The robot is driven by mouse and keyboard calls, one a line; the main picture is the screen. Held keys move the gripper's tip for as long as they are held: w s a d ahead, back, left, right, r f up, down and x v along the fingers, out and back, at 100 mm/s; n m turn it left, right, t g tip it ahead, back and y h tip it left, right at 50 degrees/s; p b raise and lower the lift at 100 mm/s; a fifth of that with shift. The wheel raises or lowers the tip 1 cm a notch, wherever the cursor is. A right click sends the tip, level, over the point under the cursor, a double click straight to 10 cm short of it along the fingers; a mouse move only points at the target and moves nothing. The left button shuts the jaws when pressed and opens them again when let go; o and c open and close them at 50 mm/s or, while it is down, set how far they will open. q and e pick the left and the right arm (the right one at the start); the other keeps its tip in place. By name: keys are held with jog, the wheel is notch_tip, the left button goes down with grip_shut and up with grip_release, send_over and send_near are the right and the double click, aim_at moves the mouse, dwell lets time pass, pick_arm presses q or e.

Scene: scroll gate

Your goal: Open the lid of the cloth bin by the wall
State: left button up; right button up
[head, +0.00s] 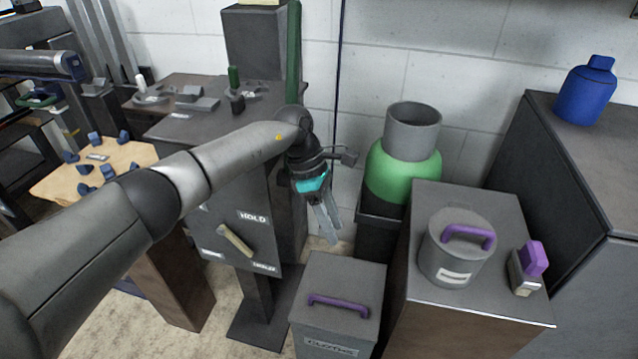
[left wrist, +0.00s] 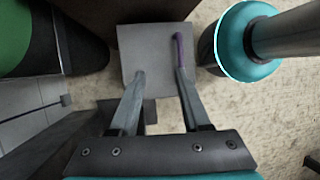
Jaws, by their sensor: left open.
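The cloth bin (head: 337,340) is a grey square box low on the floor near the wall, with a label on its front. Its flat grey lid (head: 342,278) is shut and carries a purple bar handle (head: 338,304). My left gripper (head: 331,238) is open and empty, above and behind the lid, pointing down. In the left wrist view the lid (left wrist: 146,55) lies below the open fingers of my left gripper (left wrist: 158,88), with the purple handle (left wrist: 179,50) near the right finger's tip. My right gripper is not in view.
A cabinet (head: 480,320) right of the bin holds a grey canister (head: 455,262) with a purple handle. A green container (head: 400,175) stands behind the bin. A stand with a HOLD panel (head: 240,235) is on the left. A blue bottle (head: 586,92) stands far right.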

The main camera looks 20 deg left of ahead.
pick_arm(q)
jog(key=p+v, duration=0.2)
jog(key=v, duration=0.6)
jog(key=shift+a+r, duration=0.15)
jog(key=shift+r, duration=0.1)
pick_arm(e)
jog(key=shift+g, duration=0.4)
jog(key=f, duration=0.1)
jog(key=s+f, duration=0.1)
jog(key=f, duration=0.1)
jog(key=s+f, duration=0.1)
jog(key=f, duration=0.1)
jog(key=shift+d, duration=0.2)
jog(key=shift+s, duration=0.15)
